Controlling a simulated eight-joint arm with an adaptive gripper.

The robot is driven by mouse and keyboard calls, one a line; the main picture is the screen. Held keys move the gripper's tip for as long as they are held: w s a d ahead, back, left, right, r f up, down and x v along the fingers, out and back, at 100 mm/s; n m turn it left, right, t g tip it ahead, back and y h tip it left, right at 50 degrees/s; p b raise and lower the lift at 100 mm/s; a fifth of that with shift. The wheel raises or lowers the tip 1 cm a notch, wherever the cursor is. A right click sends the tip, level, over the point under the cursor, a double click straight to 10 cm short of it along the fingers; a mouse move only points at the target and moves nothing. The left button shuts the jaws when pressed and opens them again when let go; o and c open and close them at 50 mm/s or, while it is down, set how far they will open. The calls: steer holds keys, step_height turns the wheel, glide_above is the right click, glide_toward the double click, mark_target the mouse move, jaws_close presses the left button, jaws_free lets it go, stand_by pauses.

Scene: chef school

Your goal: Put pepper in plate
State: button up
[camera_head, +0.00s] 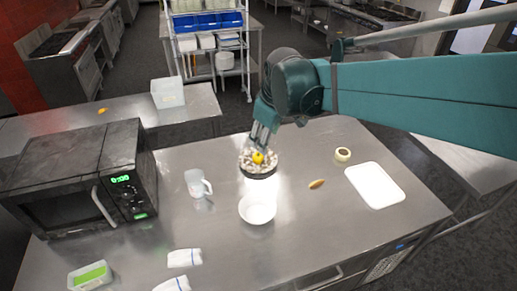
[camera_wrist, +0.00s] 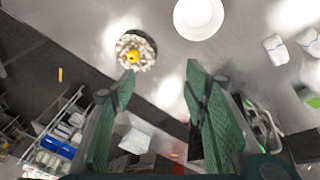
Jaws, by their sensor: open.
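The yellow pepper (camera_head: 258,157) rests on whitish pieces in a round dark dish (camera_head: 260,176) on the steel table. It also shows in the wrist view (camera_wrist: 133,58), up and left of the space between my fingers. A white round plate or bowl (camera_head: 257,209) stands empty on the table, just nearer than the dish. It is at the top in the wrist view (camera_wrist: 198,18). My gripper (camera_head: 264,135) is above the dish, close to the pepper in the head view. In the wrist view my gripper (camera_wrist: 160,85) is open, with nothing between its fingers.
A microwave (camera_head: 75,180) stands on the left, with a clear jug (camera_head: 197,183) beside it. A white tray (camera_head: 375,185), a small round jar (camera_head: 343,154) and a brown oblong item (camera_head: 316,184) lie on the right. White packets (camera_head: 185,257) are in front. The right front is clear.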

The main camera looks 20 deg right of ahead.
steer(key=s+a+f+m+t, duration=0.1)
steer(key=s+m, duration=0.2)
steer(key=s, duration=0.6)
steer(key=s+a+f+m+t, duration=0.1)
steer(key=s+m, duration=0.3)
steer(key=s, duration=0.6)
steer(key=shift+a+f+t, duration=0.15)
steer(key=shift+f+t, duration=0.1)
steer(key=shift+t, duration=0.25)
